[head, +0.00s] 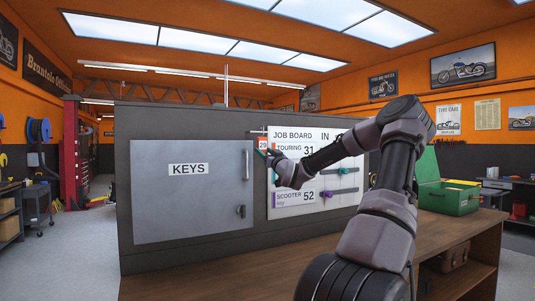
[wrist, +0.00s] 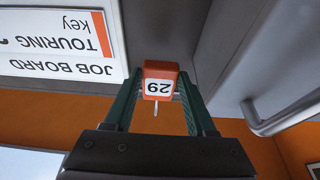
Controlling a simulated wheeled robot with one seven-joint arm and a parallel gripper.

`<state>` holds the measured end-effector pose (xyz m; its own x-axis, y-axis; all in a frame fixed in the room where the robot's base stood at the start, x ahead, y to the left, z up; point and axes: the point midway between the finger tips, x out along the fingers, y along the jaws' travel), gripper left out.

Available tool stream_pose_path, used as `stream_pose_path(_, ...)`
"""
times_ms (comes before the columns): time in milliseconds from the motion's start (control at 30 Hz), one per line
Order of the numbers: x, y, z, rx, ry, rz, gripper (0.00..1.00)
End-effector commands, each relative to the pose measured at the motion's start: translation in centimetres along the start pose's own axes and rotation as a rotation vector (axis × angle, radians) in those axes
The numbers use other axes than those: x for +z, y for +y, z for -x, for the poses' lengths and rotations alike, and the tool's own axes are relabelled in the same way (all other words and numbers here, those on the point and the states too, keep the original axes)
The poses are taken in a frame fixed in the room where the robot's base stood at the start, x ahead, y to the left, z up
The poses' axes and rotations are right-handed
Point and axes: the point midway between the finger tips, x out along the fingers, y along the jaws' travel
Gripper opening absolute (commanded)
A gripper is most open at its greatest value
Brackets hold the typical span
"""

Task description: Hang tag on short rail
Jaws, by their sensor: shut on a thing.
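The tag (head: 263,145) is orange and white with the number 29. In the wrist view the tag (wrist: 158,86) appears upside down between the two green fingers. My gripper (wrist: 158,92) is shut on it. In the head view my gripper (head: 270,152) is at the left edge of the job board, beside the keys cabinet. A thin pale bar (head: 257,131) sticks out just above the tag in the head view; it may be the short rail. A small pale pin (wrist: 155,110) shows at the tag's edge in the wrist view. I cannot tell whether tag and bar touch.
The grey keys cabinet (head: 190,205) with its handle (head: 241,211) is close on the left. The job board (head: 310,203) carries rows and bars with coloured pieces (head: 327,194). A green box (head: 446,198) stands on the wooden bench (head: 440,232) at the right.

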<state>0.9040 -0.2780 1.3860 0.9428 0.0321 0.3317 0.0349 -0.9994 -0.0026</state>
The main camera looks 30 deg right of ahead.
Motion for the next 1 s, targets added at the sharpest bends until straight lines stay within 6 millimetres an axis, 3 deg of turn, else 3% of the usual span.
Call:
stream_pose_path(433,1.2,0.0,-3.1,0.000,0.000,0.001,0.07)
stream_pose_path(967,2.1,0.0,-2.7,0.000,0.001,0.001,0.07)
stream_pose_path(1000,2.1,0.0,-2.7,0.000,0.000,0.001,0.60)
